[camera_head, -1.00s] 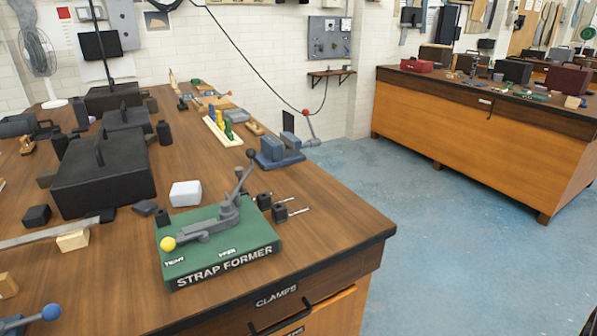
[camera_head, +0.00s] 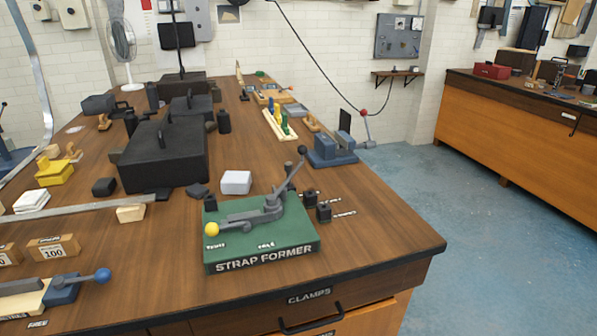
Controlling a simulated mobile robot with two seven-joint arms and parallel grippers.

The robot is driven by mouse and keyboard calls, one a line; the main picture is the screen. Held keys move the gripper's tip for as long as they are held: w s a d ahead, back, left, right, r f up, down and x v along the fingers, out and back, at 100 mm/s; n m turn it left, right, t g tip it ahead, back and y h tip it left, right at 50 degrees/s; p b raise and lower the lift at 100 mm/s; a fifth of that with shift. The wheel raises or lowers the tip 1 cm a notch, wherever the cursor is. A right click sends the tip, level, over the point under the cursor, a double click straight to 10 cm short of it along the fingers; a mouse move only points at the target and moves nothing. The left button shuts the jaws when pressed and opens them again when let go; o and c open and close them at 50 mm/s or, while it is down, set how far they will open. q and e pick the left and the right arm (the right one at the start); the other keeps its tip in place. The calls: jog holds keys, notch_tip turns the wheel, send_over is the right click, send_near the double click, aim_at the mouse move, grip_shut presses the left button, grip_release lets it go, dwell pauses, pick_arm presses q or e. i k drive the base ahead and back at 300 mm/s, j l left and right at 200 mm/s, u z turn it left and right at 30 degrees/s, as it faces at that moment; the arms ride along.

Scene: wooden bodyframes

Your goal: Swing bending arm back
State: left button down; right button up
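The strap former is a green block (camera_head: 262,243) with white lettering on the near right part of the wooden bench. A grey bending arm (camera_head: 240,217) lies along its top, with its yellow ball knob (camera_head: 212,229) at the block's left end. A second grey lever (camera_head: 292,177) with a dark ball rises, tilted, from the pivot at the right. Neither of my grippers shows in the head view.
A black case (camera_head: 162,158) stands behind left. A blue-knobbed tool (camera_head: 103,275) is at the near left.

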aim_at(281, 192)
jog(key=k+l+u, duration=0.1)
jog(key=l+u, duration=0.25)
jog(key=k+l+u, duration=0.15)
jog(key=l+u, duration=0.15)
jog(key=k+l+u, duration=0.2)
jog(key=l+u, duration=0.15)
